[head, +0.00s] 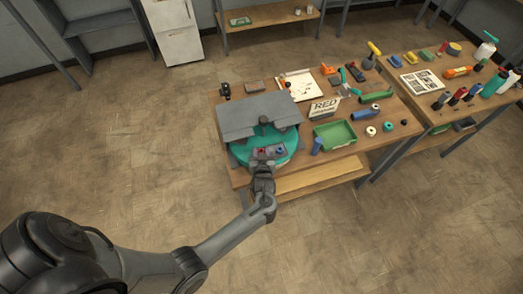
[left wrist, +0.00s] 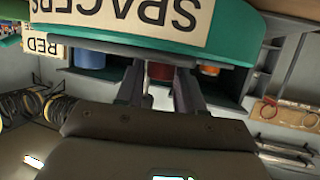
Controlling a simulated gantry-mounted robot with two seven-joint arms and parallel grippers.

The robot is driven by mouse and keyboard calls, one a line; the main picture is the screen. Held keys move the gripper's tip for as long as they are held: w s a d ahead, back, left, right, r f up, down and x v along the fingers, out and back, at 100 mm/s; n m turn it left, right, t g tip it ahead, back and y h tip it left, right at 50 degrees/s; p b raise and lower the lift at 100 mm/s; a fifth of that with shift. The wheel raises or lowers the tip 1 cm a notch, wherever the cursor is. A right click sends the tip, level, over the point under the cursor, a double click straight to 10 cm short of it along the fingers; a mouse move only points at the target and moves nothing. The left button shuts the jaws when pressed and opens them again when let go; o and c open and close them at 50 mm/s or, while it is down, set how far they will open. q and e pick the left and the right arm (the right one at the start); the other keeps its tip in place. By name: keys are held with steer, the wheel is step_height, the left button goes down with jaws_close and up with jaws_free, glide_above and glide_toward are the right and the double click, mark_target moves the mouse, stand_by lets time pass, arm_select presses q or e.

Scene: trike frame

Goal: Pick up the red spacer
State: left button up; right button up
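A teal round carousel (head: 288,154) with a grey cover stands at the table's front left. A small red spacer (head: 262,151) shows at its front opening, with a blue piece (head: 281,149) to its right. My left gripper (head: 266,157) is at this opening. In the left wrist view, which is upside down, the red spacer (left wrist: 160,71) shows between the fingertips of my left gripper (left wrist: 158,76). The fingers are apart, with gaps beside the spacer; depth is hard to tell. A blue cylinder (left wrist: 89,57) and an orange piece (left wrist: 209,70) flank it. My right gripper is out of view.
A "RED" sign (head: 325,107), green tray (head: 335,134), blue cylinder (head: 317,145) and small rings (head: 371,131) lie right of the carousel. A second table (head: 440,110) with tools stands farther right.

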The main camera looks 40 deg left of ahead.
arm_select(q)
steer(key=shift+s+d, duration=0.15)
steer(key=shift+c, duration=0.4)
steer(key=c, duration=0.6)
